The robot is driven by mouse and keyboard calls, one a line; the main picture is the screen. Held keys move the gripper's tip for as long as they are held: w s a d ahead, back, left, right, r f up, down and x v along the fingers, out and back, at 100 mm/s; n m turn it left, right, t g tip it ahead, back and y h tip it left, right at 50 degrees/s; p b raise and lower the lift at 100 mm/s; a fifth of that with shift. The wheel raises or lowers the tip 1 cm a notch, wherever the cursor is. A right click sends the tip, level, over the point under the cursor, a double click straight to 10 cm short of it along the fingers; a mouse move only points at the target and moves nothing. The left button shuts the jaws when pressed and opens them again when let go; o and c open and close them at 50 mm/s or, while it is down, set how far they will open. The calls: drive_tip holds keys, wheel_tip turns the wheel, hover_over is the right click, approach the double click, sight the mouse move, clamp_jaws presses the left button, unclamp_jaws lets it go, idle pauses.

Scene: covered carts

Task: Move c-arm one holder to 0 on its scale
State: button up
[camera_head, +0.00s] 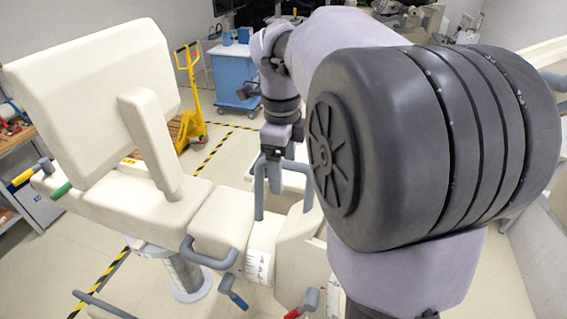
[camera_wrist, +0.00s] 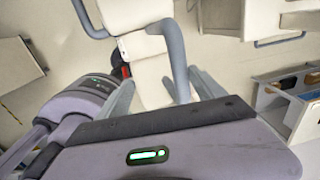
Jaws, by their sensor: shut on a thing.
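My gripper (camera_head: 276,178) points down over the cream c-arm equipment (camera_head: 222,222) in the middle of the head view. It is shut on a grey bar handle, seen as a curved tube (camera_wrist: 178,50) between the fingers in the wrist view. The hold itself is partly hidden by the gripper body. A white scale strip (camera_head: 258,267) with dark marks lies on a cream part below the gripper. Its numbers are too small to read. I cannot tell which mark the holder stands at.
A grey loop handle (camera_head: 208,256), a blue-tipped lever (camera_head: 233,291) and a red-tipped lever (camera_head: 302,303) stick out near the scale. A large cream padded panel (camera_head: 95,95) rises at left. A yellow pallet truck (camera_head: 190,105) and blue cart (camera_head: 234,78) stand behind. My own arm blocks the right.

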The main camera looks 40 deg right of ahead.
drive_tip(key=shift+a, duration=0.1)
drive_tip(key=shift+c, duration=0.3)
drive_tip(key=shift+s+a+r, duration=0.2)
drive_tip(key=shift+s+a, duration=0.2)
drive_tip(key=shift+a, duration=0.2)
drive_tip(key=shift+c, duration=0.2)
drive_tip(key=shift+r, duration=0.1)
wheel_tip(320, 180, up, 17)
drive_tip(key=p, duration=0.3)
drive_tip(key=shift+s+a+r, duration=0.15)
drive_tip(key=shift+s+a, duration=0.2)
drive_tip(key=shift+a, duration=0.1)
